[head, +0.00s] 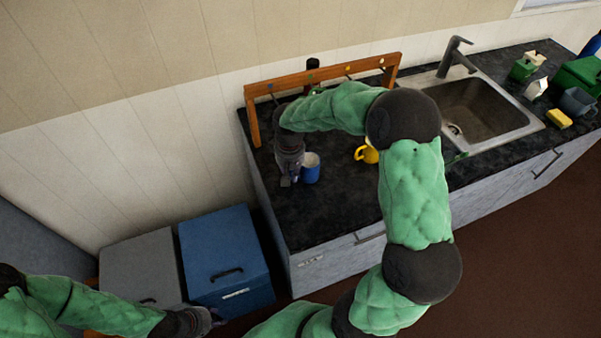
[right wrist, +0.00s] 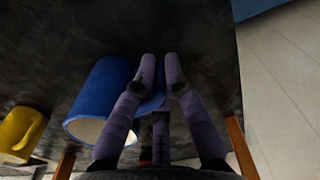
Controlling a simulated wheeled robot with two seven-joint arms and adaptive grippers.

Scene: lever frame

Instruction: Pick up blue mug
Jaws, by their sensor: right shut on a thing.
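The blue mug (head: 311,172) stands on the dark countertop near its left end, with its pale inside visible from above. My right gripper (head: 288,181) is at the mug's left side, pointing down. In the right wrist view the mug (right wrist: 97,95) lies left of the fingers, and my right gripper (right wrist: 160,62) is shut on its handle, which shows in part between the fingers. My left gripper (head: 212,318) is low at the bottom left, away from the counter, and its fingers are too small and dark to read.
A yellow mug (head: 367,154) stands right of the blue mug, and also shows in the right wrist view (right wrist: 20,133). A wooden frame (head: 320,75) with hooks stands behind. A sink (head: 478,110) is at right. Blue (head: 224,255) and grey (head: 140,268) bins stand left of the counter.

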